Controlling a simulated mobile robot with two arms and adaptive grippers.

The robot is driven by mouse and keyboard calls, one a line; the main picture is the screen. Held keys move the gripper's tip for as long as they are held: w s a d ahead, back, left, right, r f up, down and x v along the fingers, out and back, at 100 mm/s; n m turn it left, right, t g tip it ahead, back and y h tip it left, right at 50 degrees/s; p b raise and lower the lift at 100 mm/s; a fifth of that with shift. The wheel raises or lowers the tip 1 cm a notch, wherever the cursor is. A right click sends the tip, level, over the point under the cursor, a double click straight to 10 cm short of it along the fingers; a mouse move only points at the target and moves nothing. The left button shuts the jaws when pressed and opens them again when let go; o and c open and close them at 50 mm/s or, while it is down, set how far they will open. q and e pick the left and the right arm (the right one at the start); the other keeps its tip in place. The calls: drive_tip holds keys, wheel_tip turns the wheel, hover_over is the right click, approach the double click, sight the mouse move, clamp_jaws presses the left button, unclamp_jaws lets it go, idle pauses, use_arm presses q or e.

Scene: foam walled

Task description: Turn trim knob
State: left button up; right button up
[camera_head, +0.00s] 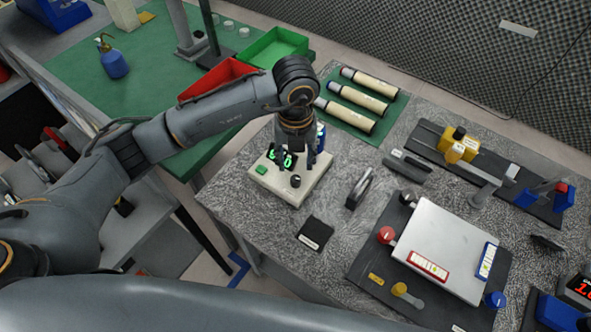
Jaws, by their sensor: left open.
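A beige box (262,182) with a green digital readout (284,160), a green button (262,170) and a small black knob (295,181) sits on the grey speckled table. Which control is the trim knob I cannot read from any label. My left gripper (296,160) points down over the back of this box, open, with its fingers beside the readout and a little behind the black knob. It partly hides the readout. Whether the fingers touch the box I cannot tell. My right gripper is not in view.
Right of the box stand a dark upright clip-like item (359,188) and a black square pad (315,233). A metal plate (440,240) with red, yellow and blue knobs lies further right. Cream tubes (357,108) lie behind. A red bin (222,76) is behind my left arm.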

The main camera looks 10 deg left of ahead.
sight(296, 179)
use_arm(q)
wheel_tip(296, 179, up, 5)
drive_tip(key=shift+r, duration=0.15)
idle(0.5)
